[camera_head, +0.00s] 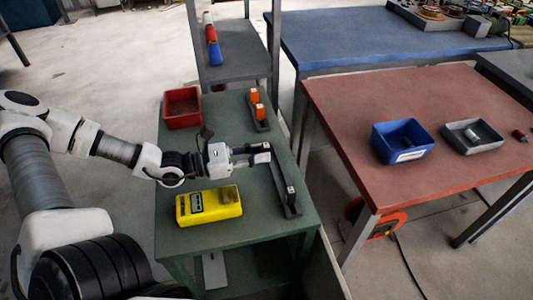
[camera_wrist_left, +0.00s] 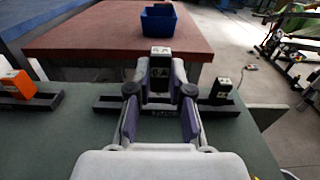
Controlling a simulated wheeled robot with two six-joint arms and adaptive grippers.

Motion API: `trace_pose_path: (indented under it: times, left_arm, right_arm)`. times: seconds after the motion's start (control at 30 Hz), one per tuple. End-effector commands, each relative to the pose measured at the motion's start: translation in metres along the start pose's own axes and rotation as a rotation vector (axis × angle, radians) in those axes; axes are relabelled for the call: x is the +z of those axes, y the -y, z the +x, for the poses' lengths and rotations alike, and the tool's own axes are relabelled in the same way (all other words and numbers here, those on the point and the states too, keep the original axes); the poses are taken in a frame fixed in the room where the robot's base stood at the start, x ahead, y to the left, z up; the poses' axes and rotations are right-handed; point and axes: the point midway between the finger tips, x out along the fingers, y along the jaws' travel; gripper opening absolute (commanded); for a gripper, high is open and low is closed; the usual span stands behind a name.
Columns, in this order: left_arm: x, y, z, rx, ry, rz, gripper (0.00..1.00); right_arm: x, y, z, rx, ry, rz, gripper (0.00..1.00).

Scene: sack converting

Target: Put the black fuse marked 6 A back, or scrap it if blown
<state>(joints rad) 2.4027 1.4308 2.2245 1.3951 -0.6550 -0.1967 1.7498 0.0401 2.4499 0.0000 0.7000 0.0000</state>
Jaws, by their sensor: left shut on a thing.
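My left gripper (camera_head: 258,154) reaches over the green table, by the far end of the near black holder (camera_head: 286,205). In the left wrist view the left gripper (camera_wrist_left: 160,92) is shut on a black fuse (camera_wrist_left: 160,58) with a pale label; its marking is small and hard to read. The fuse is upright in line with the holder (camera_wrist_left: 108,103); I cannot tell whether it is seated. Another black fuse (camera_wrist_left: 221,88) stands in the holder, right of the gripper. A yellow tester (camera_head: 208,205) lies near the gripper. My right gripper is out of view.
A red bin (camera_head: 182,107) sits at the back left of the green table. Orange fuses (camera_head: 256,104) stand in a second black holder. The red table holds a blue bin (camera_head: 402,143) and a grey tray (camera_head: 472,136). Colored spools (camera_head: 212,42) stand on a shelf.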

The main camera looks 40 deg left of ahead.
Motion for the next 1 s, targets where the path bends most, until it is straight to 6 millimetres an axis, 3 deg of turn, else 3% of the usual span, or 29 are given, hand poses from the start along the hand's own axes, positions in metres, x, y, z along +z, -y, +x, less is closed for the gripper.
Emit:
trace_pose_path:
  times: [0.07,0.3,0.53,1.0]
  left_arm:
    - [-0.013,-0.018,0.011,-0.006,-0.006,0.010,0.00]
    - [-0.010,-0.062,0.034,-0.002,-0.005,0.003,0.00]
    - [-0.042,-0.064,0.036,-0.003,-0.006,-0.003,0.00]
    - [-0.049,-0.065,0.035,-0.001,0.000,0.000,0.00]
  right_arm:
    - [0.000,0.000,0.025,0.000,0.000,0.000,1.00]
    - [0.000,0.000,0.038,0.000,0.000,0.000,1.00]
    - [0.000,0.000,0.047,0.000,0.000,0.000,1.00]
    - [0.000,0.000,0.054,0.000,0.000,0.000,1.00]
